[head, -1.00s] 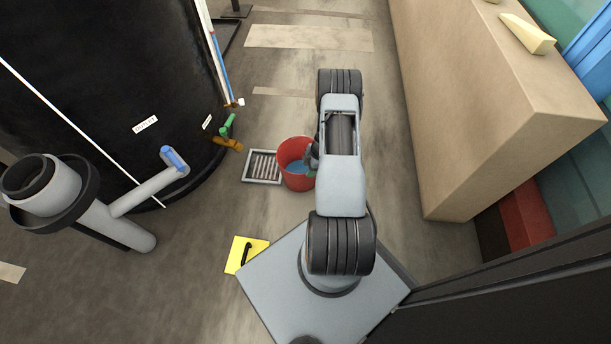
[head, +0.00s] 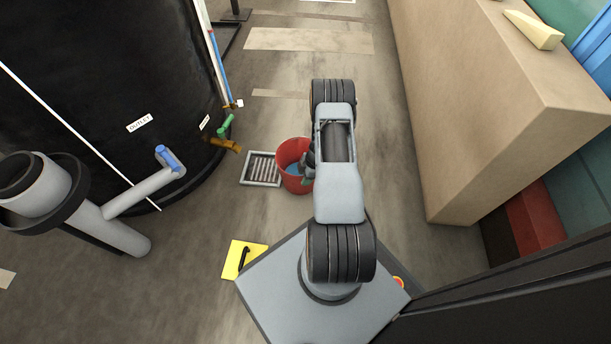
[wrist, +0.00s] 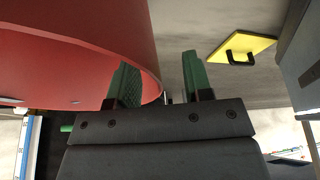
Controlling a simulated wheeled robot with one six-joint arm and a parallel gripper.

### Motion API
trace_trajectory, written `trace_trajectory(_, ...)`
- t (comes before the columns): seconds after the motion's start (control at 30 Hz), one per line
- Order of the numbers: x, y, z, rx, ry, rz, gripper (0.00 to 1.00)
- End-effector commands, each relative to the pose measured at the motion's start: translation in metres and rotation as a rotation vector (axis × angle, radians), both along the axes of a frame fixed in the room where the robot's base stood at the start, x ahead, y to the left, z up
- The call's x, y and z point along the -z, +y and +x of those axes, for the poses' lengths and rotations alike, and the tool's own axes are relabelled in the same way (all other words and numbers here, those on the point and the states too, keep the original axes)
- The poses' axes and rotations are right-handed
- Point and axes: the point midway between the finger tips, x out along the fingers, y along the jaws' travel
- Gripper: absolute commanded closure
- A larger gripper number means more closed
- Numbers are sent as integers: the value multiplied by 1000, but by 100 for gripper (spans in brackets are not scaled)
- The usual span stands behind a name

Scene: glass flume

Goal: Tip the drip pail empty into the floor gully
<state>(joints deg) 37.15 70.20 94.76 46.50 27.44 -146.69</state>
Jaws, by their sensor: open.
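The red drip pail (head: 295,180) stands upright on the floor in the head view, with bluish water in it. The floor gully (head: 262,169), a pale frame with a slatted grate, lies just left of the pail. My gripper (head: 307,168) is at the pail's right side, mostly hidden by my arm. In the wrist view my gripper (wrist: 162,85) is open, with two green-padded fingers apart. The pail's red wall (wrist: 70,25) fills the upper left there, and its edge comes down close to the left finger. I cannot tell whether they touch.
A black tank (head: 100,90) with a blue-handled outlet pipe (head: 145,190) stands at left. A green valve (head: 226,122) and brown spout (head: 225,145) sit at its base. A yellow plate (head: 240,260) lies near my base. A tan block (head: 470,110) borders the right.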

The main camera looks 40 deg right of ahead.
Motion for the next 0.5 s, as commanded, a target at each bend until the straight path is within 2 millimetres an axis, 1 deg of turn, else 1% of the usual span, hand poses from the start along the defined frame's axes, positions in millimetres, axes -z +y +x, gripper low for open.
trace_trajectory(0.07, 0, 0, 0, 0, 0, 0, 58)
trace_trajectory(0.5, 0, 0, 0, 0, 0, 0, 79)
